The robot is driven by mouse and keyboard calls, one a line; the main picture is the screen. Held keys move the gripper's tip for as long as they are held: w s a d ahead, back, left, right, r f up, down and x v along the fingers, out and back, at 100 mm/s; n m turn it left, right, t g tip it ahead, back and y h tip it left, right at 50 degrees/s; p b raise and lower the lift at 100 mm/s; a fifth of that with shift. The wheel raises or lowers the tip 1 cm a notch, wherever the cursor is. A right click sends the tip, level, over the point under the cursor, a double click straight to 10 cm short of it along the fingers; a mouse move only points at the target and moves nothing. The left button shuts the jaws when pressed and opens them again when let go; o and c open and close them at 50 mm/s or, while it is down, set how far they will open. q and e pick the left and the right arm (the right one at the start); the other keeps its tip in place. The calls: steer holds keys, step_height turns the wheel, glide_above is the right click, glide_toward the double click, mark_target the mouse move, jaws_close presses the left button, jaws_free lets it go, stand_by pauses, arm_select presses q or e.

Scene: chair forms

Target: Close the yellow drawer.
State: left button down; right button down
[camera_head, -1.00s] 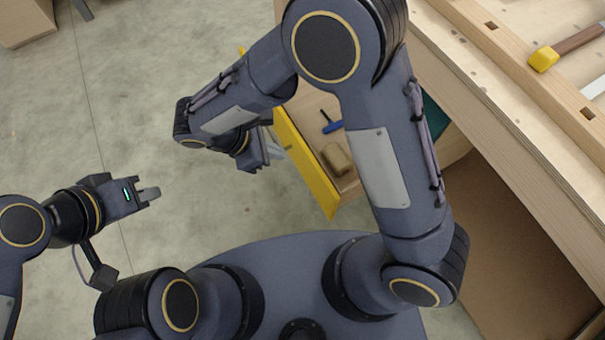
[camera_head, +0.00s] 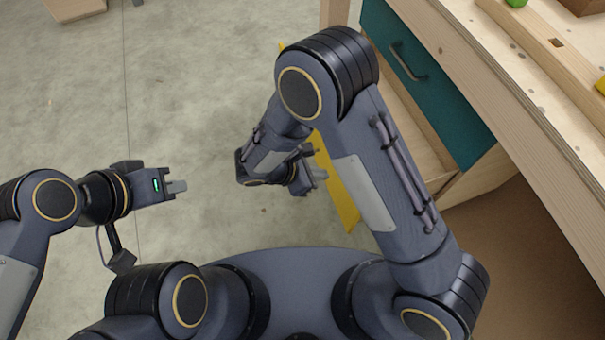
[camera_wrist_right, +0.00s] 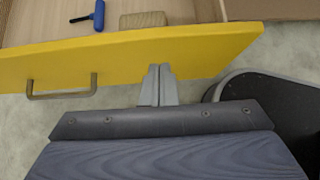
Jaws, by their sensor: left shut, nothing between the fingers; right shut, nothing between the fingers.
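The yellow drawer's front (camera_head: 345,190) shows beyond my right arm in the head view, and the drawer stands open from the workbench. In the right wrist view its yellow front (camera_wrist_right: 200,55) spans the picture, with a metal handle (camera_wrist_right: 62,94) at the left. My right gripper (camera_head: 322,176) is shut and empty in front of the yellow front. In the wrist view its fingertips (camera_wrist_right: 159,72) overlap the front's lower edge, right of the handle; I cannot tell whether they touch. My left gripper (camera_head: 180,187) is shut and empty, over the floor at the left.
A teal drawer front (camera_head: 425,80) with a handle is in the workbench (camera_head: 490,75). Open concrete floor (camera_head: 210,90) lies to the left.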

steer(key=shift+w+d, duration=0.2)
steer(key=shift+d, duration=0.4)
steer(key=shift+w+d, duration=0.15)
steer(key=shift+d, duration=0.4)
steer(key=w+d+b, duration=0.1)
steer(key=w+d, duration=0.3)
steer(key=d, duration=0.8)
steer(key=w+d+b, duration=0.1)
steer(key=w+d, duration=0.3)
steer(key=d, duration=0.9)
steer(key=shift+b, duration=0.3)
steer(key=shift+a, duration=0.15)
